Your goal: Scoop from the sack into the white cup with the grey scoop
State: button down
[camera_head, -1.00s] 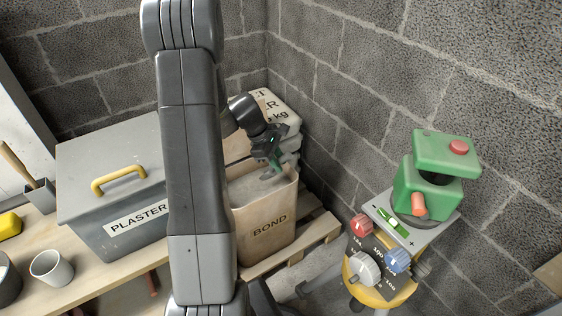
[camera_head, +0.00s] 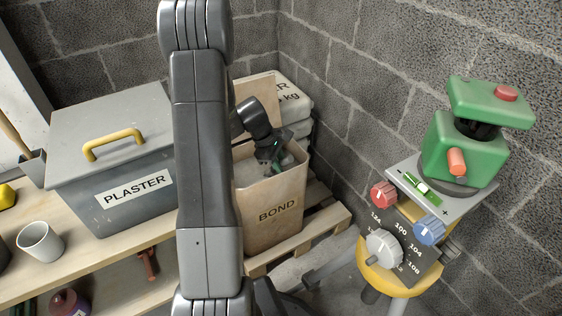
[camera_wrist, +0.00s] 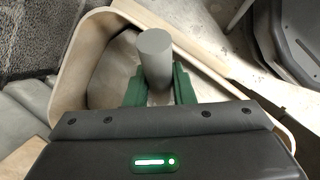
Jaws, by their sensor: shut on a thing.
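The brown paper sack (camera_head: 277,214) marked BOND stands open on a pallet, with pale grey powder inside. My gripper (camera_head: 272,165) is at the sack's mouth, pointing down into it. In the wrist view my gripper (camera_wrist: 160,92) has its green fingers shut on the grey handle of the scoop (camera_wrist: 154,60). The scoop's bowl is hidden below the handle and fingers, so I cannot tell whether it holds powder. The white cup (camera_head: 40,242) stands upright on the wooden bench at the left, away from my gripper.
A grey bin (camera_head: 135,190) marked PLASTER, with a yellow-handled lid, stands between cup and sack. Stacked bags (camera_head: 292,98) lie behind the sack by the block wall. A green device (camera_head: 465,150) on a scale stands at the right. The pallet (camera_head: 325,222) sticks out right of the sack.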

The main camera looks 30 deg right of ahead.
aim_at(289, 157)
jog(key=shift+w+a+f+t+y+p, duration=0.1)
jog(key=shift+w+f+t+y+p, duration=0.15)
jog(key=shift+t+y+p, duration=0.25)
jog(key=shift+w+a+f+t+y+p, duration=0.1)
jog(key=shift+f+t+y+p, duration=0.15)
jog(key=shift+t, duration=0.45)
jog(key=shift+t+y, duration=0.35)
jog(key=shift+t, duration=0.05)
jog(key=r+p, duration=0.5)
jog(key=s+r+p, duration=0.1)
jog(key=r+p, duration=0.2)
jog(key=shift+d+r, duration=0.2)
jog(key=shift+d, duration=0.15)
jog(key=shift+s+d+r+t+p, duration=0.1)
jog(key=shift+s+d+t+p, duration=0.3)
jog(key=shift+p, duration=0.35)
jog(key=shift+s+y, duration=0.2)
jog(key=shift+y, duration=0.1)
jog(key=shift+s+d+m+t+y+b, duration=0.25)
jog(key=shift+s+m+t+y+b, duration=0.1)
jog(key=shift+t+b, duration=0.2)
jog(key=shift+s+d+f+b, duration=0.1)
jog(key=shift+f+b, duration=0.15)
jog(key=shift+b, duration=0.35)
jog(key=s+d+r+t+y+b, duration=0.1)
jog(key=s+d+r+t+b, duration=0.1)
jog(key=r+b, duration=0.3)
jog(key=shift+s+b, duration=0.3)
jog(key=shift+s, duration=0.25)
jog(key=shift+y, duration=0.25)
